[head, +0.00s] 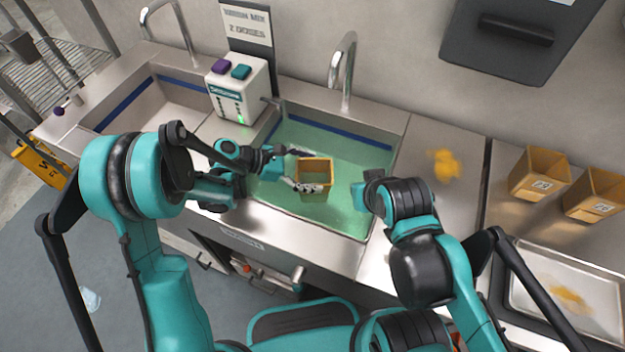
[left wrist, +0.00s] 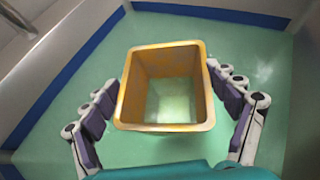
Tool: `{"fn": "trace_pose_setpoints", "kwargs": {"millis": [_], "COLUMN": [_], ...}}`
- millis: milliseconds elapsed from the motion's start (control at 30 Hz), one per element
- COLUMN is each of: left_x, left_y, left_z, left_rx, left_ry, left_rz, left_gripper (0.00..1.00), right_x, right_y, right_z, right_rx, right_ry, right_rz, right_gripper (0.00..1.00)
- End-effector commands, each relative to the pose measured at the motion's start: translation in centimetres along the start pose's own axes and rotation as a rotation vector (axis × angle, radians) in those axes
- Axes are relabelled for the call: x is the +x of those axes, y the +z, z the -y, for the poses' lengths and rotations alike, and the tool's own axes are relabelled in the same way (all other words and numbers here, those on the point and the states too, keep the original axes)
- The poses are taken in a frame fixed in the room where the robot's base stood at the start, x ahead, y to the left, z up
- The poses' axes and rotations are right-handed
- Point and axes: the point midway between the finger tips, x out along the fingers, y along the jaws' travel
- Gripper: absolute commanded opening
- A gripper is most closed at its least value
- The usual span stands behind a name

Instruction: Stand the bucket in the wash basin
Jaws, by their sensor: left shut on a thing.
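The yellow-brown, square, open-topped bucket (head: 315,172) is upright inside the right-hand wash basin (head: 342,208), whose inside looks green. My left gripper (head: 305,170) reaches into the basin and is shut on the bucket. In the left wrist view, the bucket (left wrist: 165,88) shows its open mouth, with the fingers of my left gripper (left wrist: 165,105) on its two sides. It looks empty except for a pale green sheen at its bottom. Whether the bucket touches the basin floor I cannot tell. My right gripper (head: 361,194) is over the basin's right edge, its fingers mostly hidden by my arm.
A white dispenser (head: 238,90) with purple and teal buttons stands left of the basin, below a sign. A tap (head: 342,72) rises behind it. Two more yellow-brown buckets (head: 538,174) (head: 597,193) and a tray (head: 570,290) are at the right. A yellow smear (head: 444,165) marks the counter.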

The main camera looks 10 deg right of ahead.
Motion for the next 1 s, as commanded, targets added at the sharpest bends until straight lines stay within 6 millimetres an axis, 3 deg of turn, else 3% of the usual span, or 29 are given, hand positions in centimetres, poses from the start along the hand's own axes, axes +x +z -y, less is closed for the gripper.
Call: {"fn": "trace_pose_setpoints", "kwargs": {"millis": [300,1000], "left_x": [1.9,2.5], "left_y": [-3.5,-4.5], "left_z": [0.0,0.0], "left_rx": [0.0,0.0], "left_ry": [0.0,0.0], "left_rz": [0.001,0.001], "left_gripper": [0.26,0.26], "right_x": [1.6,2.6], "right_y": [1.2,1.9], "right_z": [0.0,0.0], "right_rx": [0.0,0.0], "right_ry": [0.0,0.0], "right_rz": [0.0,0.0], "right_gripper": [0.0,0.0]}}
